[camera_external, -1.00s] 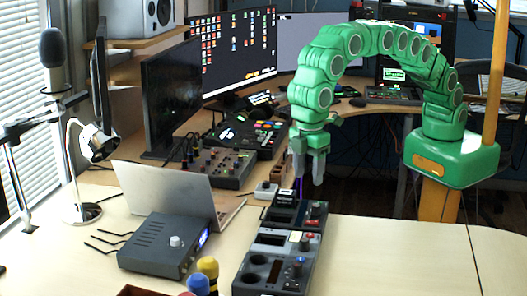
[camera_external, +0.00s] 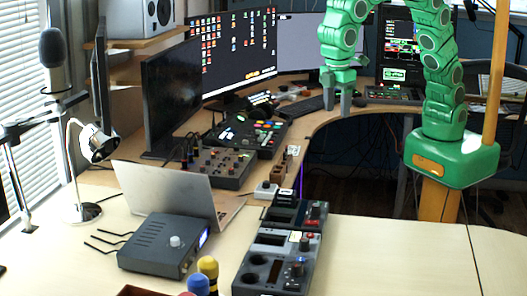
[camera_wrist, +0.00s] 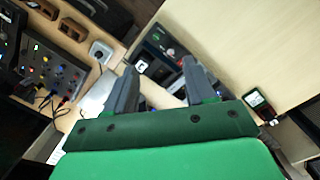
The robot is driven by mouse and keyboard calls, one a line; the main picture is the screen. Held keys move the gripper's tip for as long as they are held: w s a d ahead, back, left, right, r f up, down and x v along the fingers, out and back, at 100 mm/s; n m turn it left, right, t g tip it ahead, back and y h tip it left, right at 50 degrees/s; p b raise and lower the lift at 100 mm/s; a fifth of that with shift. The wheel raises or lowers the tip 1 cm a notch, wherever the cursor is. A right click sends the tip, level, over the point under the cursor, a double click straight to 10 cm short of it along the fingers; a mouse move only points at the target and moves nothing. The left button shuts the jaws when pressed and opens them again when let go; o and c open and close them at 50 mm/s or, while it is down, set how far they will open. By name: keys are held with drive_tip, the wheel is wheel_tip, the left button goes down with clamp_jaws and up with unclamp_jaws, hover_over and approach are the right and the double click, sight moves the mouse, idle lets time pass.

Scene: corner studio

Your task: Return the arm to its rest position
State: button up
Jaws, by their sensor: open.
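My green arm stands on its base at the right of the external view. My gripper (camera_external: 341,103) hangs with fingers pointing down over the curved desk's edge, near the keyboard and the monitors. In the wrist view my gripper (camera_wrist: 157,82) shows two grey fingers set apart, with nothing between them. The gripper is open and empty. The upper part of my arm is cut off by the top of the external view.
Below and left of the gripper are a dark grey console (camera_external: 262,265), a mixer (camera_external: 221,167) and a laptop (camera_external: 165,190). A grey box with a knob (camera_external: 160,247) sits in front. The light table (camera_external: 400,260) is bare at the right. A wooden post (camera_external: 496,75) stands beside my base.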

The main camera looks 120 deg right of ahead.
drive_tip(key=s+d+r, duration=0.2)
drive_tip(key=s+d, duration=0.1)
drive_tip(key=s, duration=0.7)
drive_tip(key=s+d+r, duration=0.2)
drive_tip(key=s, duration=0.7)
drive_tip(key=s+d+f, duration=0.1)
drive_tip(key=s+f, duration=0.1)
drive_tip(key=s, duration=1)
drive_tip(key=s+d+f+m+g, duration=0.1)
drive_tip(key=s+f, duration=0.1)
drive_tip(key=s, duration=1)
drive_tip(key=shift+d+f, duration=0.1)
